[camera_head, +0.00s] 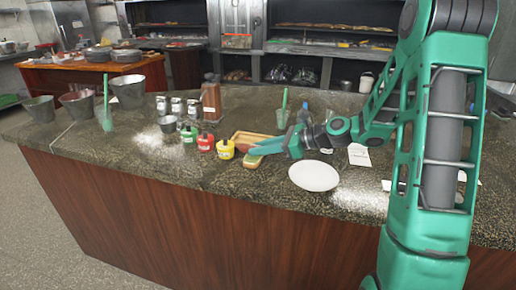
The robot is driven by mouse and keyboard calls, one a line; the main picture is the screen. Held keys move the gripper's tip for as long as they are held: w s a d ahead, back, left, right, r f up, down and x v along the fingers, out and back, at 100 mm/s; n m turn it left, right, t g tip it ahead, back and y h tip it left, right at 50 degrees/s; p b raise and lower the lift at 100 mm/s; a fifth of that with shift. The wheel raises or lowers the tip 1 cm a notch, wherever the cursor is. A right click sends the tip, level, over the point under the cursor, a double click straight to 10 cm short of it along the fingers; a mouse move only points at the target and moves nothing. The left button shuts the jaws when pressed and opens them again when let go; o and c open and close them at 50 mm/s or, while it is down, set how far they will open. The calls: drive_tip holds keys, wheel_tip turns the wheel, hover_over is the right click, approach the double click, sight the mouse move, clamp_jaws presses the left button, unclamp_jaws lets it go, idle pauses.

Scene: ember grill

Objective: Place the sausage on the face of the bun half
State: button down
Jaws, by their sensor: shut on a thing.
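My gripper (256,151), with teal fingers, is low over the counter, pointing left, by the front edge of a tan wooden tray (236,137). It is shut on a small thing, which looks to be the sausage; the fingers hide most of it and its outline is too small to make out. A small tan and green shape (252,161) lies just below the fingertips; I cannot tell whether it is the bun half. The bun half's face cannot be made out, nor whether the sausage touches it.
A white plate (314,176) lies in front of my gripper. Red (206,142), yellow (225,149) and green (189,134) pots stand to its left. A brown bottle (211,98) and several jars stand behind. The counter's front left (110,150) is mostly clear.

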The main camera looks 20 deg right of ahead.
drive_tip(key=shift+f, duration=0.1)
drive_tip(key=c, duration=1.5)
unclamp_jaws()
drive_tip(key=v, duration=1)
drive_tip(key=shift+s+d, duration=0.2)
drive_tip(key=shift+d, duration=0.1)
